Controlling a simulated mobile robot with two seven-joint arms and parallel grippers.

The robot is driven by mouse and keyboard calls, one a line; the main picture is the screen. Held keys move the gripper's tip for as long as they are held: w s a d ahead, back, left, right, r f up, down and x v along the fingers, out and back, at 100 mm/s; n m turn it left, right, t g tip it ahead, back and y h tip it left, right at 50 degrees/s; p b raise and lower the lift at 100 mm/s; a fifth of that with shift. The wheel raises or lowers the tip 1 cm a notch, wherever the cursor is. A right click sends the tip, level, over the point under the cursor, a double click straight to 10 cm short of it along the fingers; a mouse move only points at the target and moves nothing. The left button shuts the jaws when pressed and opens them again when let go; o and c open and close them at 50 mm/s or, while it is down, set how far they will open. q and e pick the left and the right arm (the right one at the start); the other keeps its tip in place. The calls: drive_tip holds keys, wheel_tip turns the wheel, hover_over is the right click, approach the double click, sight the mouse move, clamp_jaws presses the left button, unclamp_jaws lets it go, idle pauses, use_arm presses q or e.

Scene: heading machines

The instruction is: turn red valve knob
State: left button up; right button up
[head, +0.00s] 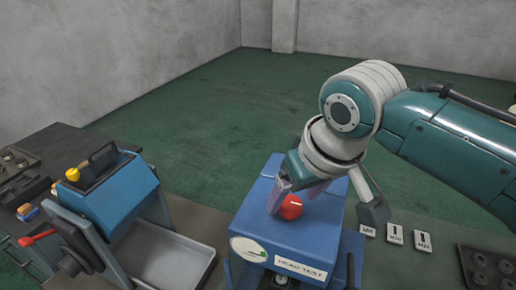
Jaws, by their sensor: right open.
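The red valve knob (290,208) sits on top of a blue box-shaped machine (254,209) marked "HEAD TEST", with a dial gauge (248,249) on its front. My right gripper (296,194) points down over the knob and is open. One finger shows at the knob's left side; the other is partly hidden behind the knob and hand. The finger overlaps the knob's edge in the picture; I cannot tell if they touch. My left gripper is not in view.
A teal machine (124,203) with a black handle, a yellow knob (73,174) and a red lever (38,238) stands at left. A metal tray (172,262) lies between the machines. Labelled plates (394,237) and a dark holder (487,268) lie at right.

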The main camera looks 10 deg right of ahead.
drive_tip(key=shift+x, duration=0.8)
clamp_jaws()
